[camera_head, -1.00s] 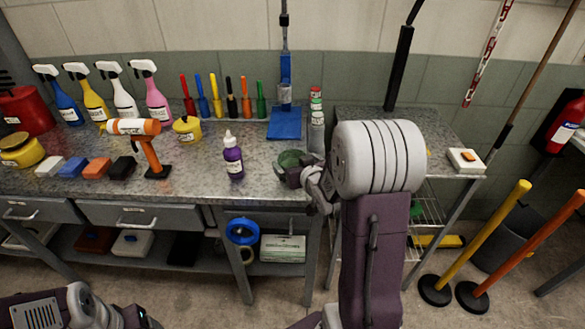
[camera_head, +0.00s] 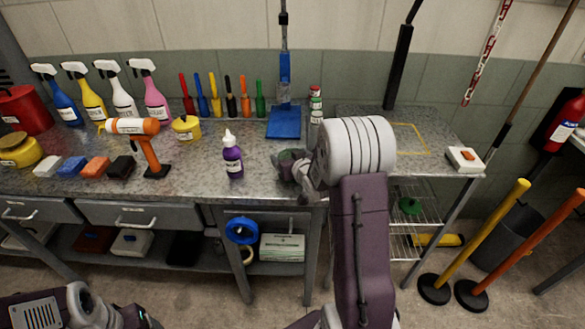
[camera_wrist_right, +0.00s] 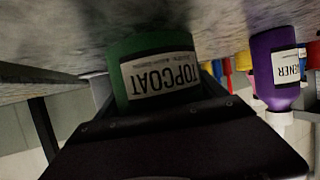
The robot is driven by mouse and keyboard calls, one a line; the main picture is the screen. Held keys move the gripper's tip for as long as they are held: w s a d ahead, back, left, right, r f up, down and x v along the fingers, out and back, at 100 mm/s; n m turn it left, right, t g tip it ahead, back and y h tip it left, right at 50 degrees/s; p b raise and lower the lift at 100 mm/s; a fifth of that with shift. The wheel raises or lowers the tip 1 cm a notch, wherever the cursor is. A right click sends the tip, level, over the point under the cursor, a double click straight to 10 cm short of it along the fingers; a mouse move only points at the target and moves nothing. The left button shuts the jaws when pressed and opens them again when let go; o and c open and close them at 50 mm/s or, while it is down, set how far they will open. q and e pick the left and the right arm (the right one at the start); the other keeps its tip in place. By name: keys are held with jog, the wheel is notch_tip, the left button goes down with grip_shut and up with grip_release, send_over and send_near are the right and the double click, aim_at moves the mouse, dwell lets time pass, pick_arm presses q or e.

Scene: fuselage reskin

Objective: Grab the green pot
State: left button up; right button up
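The green pot (camera_wrist_right: 150,75) fills the middle of the right wrist view, upside down in that picture, with a white TOPCOAT label facing the camera. In the head view the green pot (camera_head: 287,155) is on the workbench near its front edge, right of the purple bottle, and my gripper partly hides it. My right gripper (camera_head: 292,166) is at the pot, with its fingers on either side of it. The fingers look open around the pot; firm contact is not visible. My left arm shows at the lower left, its fingers out of view.
A purple bottle (camera_head: 232,160) stands left of the pot. An orange tool (camera_head: 147,145), a yellow pot (camera_head: 187,130) and spray bottles stand farther left. A blue dustpan (camera_head: 284,122) and a labelled can (camera_head: 315,108) are behind. The side table (camera_head: 440,140) has free room.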

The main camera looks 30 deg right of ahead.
jog(key=shift+c, duration=1.2)
jog(key=shift+r, duration=0.25)
notch_tip(320, 180, up, 18)
jog(key=p, duration=0.6)
jog(key=shift+f, duration=0.2)
